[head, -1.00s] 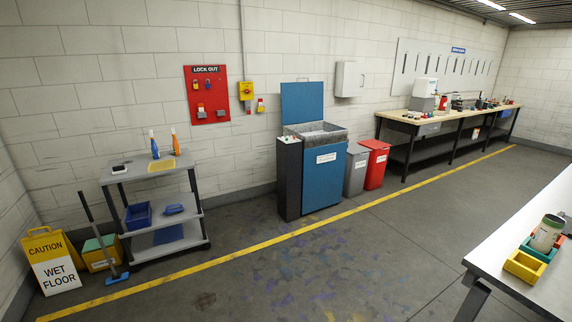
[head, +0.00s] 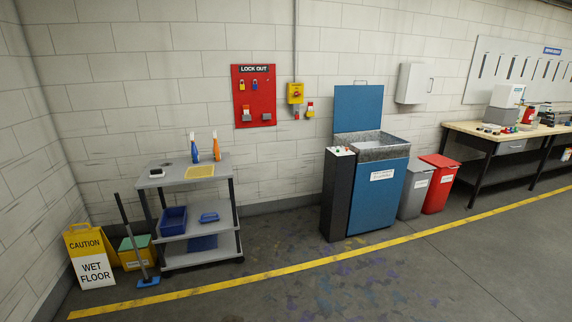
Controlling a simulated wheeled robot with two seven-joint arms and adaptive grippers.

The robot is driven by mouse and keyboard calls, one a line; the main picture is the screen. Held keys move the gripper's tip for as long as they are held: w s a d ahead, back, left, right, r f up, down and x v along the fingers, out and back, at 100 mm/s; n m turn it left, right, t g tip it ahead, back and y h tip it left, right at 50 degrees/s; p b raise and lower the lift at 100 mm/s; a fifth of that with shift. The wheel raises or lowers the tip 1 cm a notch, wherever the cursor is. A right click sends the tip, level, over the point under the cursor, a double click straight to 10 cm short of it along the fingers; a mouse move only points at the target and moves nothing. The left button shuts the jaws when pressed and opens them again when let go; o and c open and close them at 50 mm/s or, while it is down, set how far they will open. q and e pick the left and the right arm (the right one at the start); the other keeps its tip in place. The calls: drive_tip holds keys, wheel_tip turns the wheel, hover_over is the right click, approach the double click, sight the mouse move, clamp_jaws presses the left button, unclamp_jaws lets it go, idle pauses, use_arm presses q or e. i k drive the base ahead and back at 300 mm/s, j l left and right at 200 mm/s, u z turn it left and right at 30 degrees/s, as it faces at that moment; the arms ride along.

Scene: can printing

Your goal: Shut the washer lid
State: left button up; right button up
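The blue parts washer (head: 377,197) stands against the back wall, right of the middle in the head view. Its blue lid (head: 358,108) is up, standing upright at the back of the tub against the wall, with a small handle on its top edge. The open grey basin (head: 378,146) shows below the lid. A dark control column (head: 338,196) with small coloured buttons on top stands at the washer's left side. Neither of my grippers is in view.
A grey cart (head: 190,178) with spray bottles and blue bins stands to the left. Grey (head: 416,189) and red (head: 440,184) bins stand right of the washer. The floor (head: 400,270) in front is clear.

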sight(359, 107)
drive_tip(key=i+u, duration=0.1)
drive_tip(key=i, duration=0.7)
drive_tip(key=i+z, duration=0.3)
drive_tip(key=i, duration=0.55)
drive_tip(key=i+j+z, duration=0.2)
drive_tip(key=i, duration=0.65)
drive_tip(key=i+z, duration=0.2)
drive_tip(key=i, duration=0.25)
drive_tip(key=i+j+z, duration=0.25)
drive_tip(key=i, duration=0.15)
drive_tip(key=i+j+z, duration=0.2)
drive_tip(key=i, duration=0.25)
drive_tip(key=l, duration=0.1)
